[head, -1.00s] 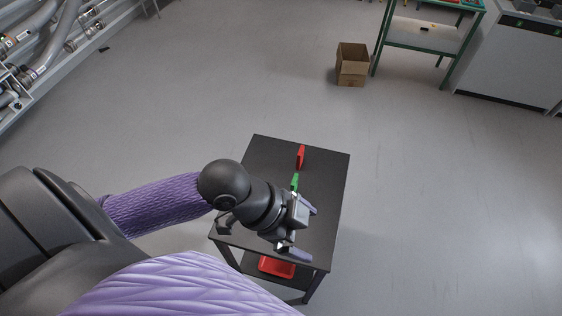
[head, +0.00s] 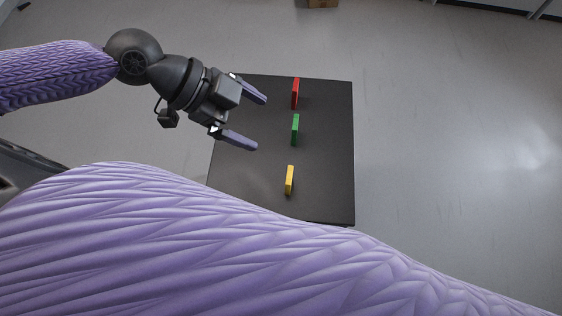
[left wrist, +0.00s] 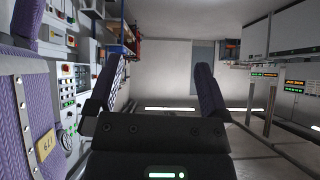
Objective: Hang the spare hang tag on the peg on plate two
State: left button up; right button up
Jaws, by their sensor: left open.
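My left gripper (head: 261,124) is open and empty, its two purple fingers reaching over the left part of a small dark table (head: 325,170). It also shows in the left wrist view (left wrist: 162,70), with nothing between the fingers. A red piece (head: 295,93), a green piece (head: 295,130) and a yellow piece (head: 290,180) stand upright in a row on the table, to the right of the fingers and apart from them. I cannot tell which, if any, is the spare hang tag. I make out no plate two and no peg. My right gripper is not in view.
Bare floor (head: 450,130) lies around the table. A cardboard box (head: 323,3) shows at the far edge. The left wrist view shows control panels (left wrist: 75,85) at left and posts with lit displays (left wrist: 263,73) at right. My purple body covers the table's near left corner.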

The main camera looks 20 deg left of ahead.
pick_arm(q)
notch_tip(320, 180, down, 13)
jog(key=b, duration=1.9)
send_near(289, 180)
notch_tip(289, 180, down, 5)
jog(key=w, duration=0.1)
jog(key=shift+g, duration=0.4)
jog(key=b+x, duration=0.1)
jog(key=x, duration=0.1)
jog(key=b+x, duration=0.1)
jog(key=x, duration=0.2)
jog(key=w+b+x, duration=0.1)
jog(key=x, duration=0.2)
jog(key=shift+d+r+b, duration=0.1)
jog(key=shift+d+b, duration=0.25)
jog(key=shift+w+d, duration=0.1)
jog(key=shift+d, duration=0.1)
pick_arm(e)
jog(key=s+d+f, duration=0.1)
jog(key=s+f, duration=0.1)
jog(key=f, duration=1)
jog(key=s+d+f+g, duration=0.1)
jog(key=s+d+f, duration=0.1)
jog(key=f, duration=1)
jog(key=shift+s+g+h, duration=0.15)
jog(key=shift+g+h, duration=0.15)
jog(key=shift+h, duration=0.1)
